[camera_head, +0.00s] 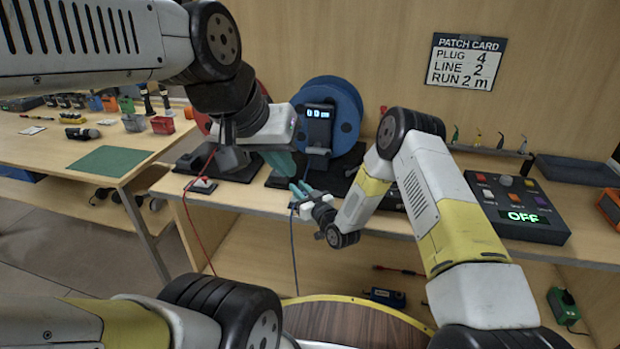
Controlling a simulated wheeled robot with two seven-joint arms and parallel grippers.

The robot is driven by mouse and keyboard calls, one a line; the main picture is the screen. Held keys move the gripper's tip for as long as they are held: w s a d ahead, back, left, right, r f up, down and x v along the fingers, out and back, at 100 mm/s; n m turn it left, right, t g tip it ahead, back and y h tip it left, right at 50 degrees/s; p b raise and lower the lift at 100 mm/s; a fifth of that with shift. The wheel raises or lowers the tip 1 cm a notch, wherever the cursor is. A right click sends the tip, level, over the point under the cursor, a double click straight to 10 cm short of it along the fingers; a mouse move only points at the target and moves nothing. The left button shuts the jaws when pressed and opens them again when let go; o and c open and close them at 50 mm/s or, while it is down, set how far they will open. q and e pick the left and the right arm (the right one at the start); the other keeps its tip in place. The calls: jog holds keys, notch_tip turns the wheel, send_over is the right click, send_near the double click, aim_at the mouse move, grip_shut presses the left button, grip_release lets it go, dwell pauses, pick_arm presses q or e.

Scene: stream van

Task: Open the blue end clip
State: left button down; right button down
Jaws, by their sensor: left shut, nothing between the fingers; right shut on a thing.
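A blue reel (343,112) stands on the bench against the back wall, with a dark counter (318,128) at its front.
A red reel is mostly hidden behind my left arm. A red cable (190,225) hangs over the bench edge. A control box reading OFF (520,214) stands at right. A patch card (466,61) hangs on the wall. A side table (45,148) holds parts.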

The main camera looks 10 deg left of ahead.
jog(key=d, duration=0.3)
jog(key=shift+d, duration=0.2)
jog(key=c, duration=1.3)
grip_release()
jog(key=shift+s, duration=0.1)
jog(key=v, duration=0.7)
jog(key=shift+s+d, duration=0.2)
jog(key=shift+s, duration=0.1)
